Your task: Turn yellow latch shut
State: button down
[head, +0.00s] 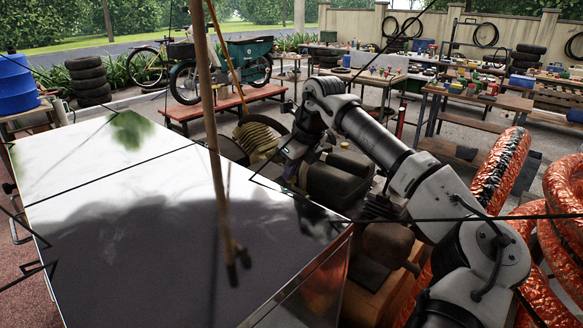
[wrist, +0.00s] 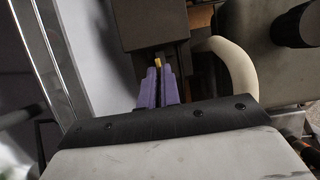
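The yellow latch (wrist: 158,62) shows in the wrist view as a small yellow tip at the front face of a dark box-shaped part (wrist: 150,25). My gripper (wrist: 159,70) has two purple fingers close together, with the latch between their tips. The fingers look closed on it, and they hide most of its body. The latch's angle is hard to read. In the head view my gripper (head: 285,178) points down beside the compressor machinery (head: 338,185), behind the big panel's edge. The latch cannot be made out there.
A large glossy panel (head: 120,230) fills the left front, and a blurred brown pole (head: 213,130) crosses in front of it. Orange ribbed hoses (head: 565,190) lie at the right. In the wrist view a curved pale pipe (wrist: 240,70) is close to the fingers' right.

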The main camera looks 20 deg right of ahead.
jog(key=shift+s+f, duration=0.1)
jog(key=shift+f, duration=0.2)
jog(key=c, duration=1.6)
grip_release()
jog(key=shift+r, duration=0.1)
jog(key=shift+r, duration=0.1)
jog(key=b+v, duration=0.2)
jog(key=v, duration=1.1)
jog(key=shift+r, duration=0.3)
